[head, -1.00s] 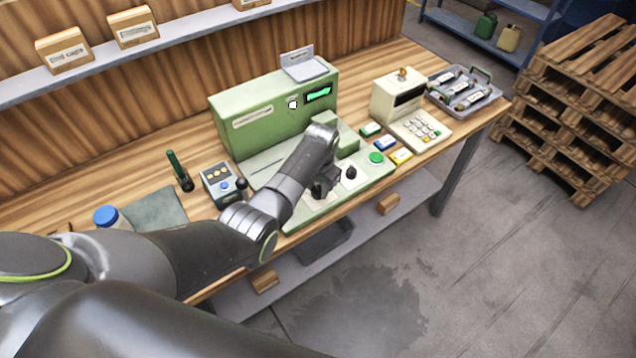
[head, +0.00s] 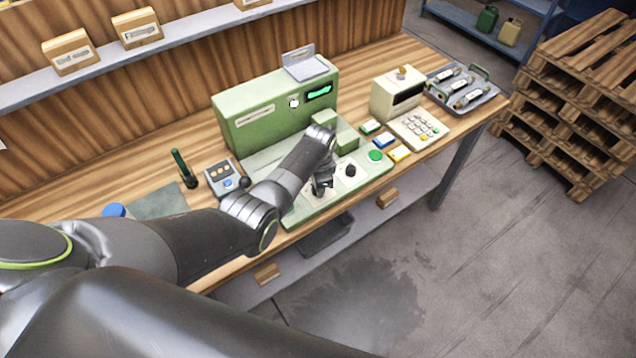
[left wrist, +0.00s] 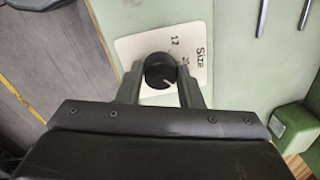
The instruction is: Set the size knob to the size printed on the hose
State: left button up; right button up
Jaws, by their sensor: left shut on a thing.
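A white pointer line on the knob faces the lower right of the left wrist view. My left gripper (left wrist: 160,90) has its two fingers around the knob, shut on it. In the head view my left gripper (head: 322,186) is at the front panel of the green machine (head: 262,118), where it mostly hides the knob. No hose with a readable size is in view. My right gripper is not in view.
A second black knob (head: 350,171) and a green button (head: 375,155) are just right of my gripper. A grey box with buttons (head: 220,178) stands left of the machine. A keypad device (head: 418,128) and a grey tray (head: 487,98) with several labelled cylinders are at right.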

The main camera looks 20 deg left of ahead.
pick_arm(q)
jog(key=shift+r, duration=0.1)
dwell(0.3)
jog(key=o, duration=1)
jog(key=shift+r, duration=0.65)
jog(key=r, duration=0.5)
jog(key=r+b, duration=0.1)
jog(key=r, duration=0.4)
jog(key=r+b, duration=0.1)
jog(key=r, duration=0.5)
jog(key=shift+s+d, duration=0.25)
jog(key=shift+s, duration=0.15)
jog(key=shift+f, duration=0.1)
